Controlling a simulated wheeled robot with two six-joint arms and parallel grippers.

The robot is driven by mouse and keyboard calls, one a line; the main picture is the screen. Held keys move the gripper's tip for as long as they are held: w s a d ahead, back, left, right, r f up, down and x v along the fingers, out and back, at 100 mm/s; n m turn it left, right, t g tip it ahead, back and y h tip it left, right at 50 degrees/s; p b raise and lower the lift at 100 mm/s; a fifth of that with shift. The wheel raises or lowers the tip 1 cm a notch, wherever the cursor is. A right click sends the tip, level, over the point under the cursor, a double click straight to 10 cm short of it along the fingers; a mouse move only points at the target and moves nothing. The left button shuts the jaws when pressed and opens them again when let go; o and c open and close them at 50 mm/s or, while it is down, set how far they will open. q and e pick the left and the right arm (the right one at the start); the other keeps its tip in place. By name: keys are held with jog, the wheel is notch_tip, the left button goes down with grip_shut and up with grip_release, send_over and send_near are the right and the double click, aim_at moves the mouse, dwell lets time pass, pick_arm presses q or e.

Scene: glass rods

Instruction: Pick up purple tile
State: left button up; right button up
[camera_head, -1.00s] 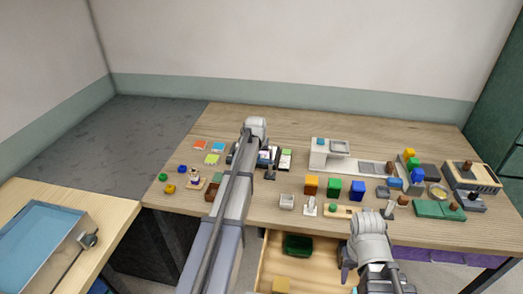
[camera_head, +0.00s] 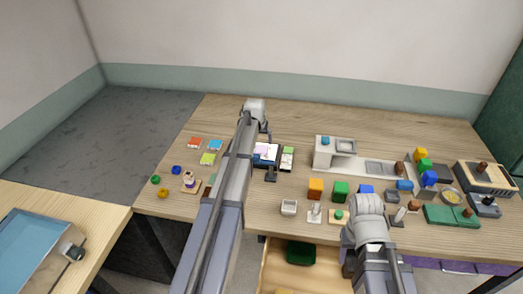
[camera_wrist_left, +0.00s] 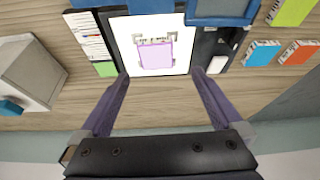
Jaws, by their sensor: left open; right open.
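The purple tile (camera_wrist_left: 156,56) is a light purple, nearly square piece lying on a bright white panel (camera_wrist_left: 180,64) in the left wrist view. In the head view the panel (camera_head: 274,162) shows beside my left arm, with a pinkish patch on it. My left gripper (camera_wrist_left: 159,74) is open and empty. Its two fingertips stand apart near the panel's edge, one on each side of the tile in the picture; the height gap is hard to judge. My right gripper (camera_head: 350,262) is open at the front of the table, over the drawer, and mostly hidden by its wrist.
Red, blue and lime tiles (camera_head: 208,158) lie left of my left arm. A white sink unit (camera_head: 335,152) stands right of the panel. Orange, green and blue cubes (camera_head: 340,191) sit nearer the front. An open drawer (camera_head: 275,268) juts out below. The table's back is clear.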

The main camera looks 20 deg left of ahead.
aim_at(262, 149)
pick_arm(q)
jog(key=shift+b+x, duration=1.1)
jog(key=shift+x, duration=0.3)
jog(key=b+x, duration=0.5)
jog(key=shift+d+f, duration=0.1)
jog(key=shift+d, duration=0.25)
jog(key=shift+c, duration=0.2)
jog(key=c, duration=1.4)
jog(key=shift+c, duration=0.2)
notch_tip(262, 149, up, 10)
jog(key=p, duration=1)
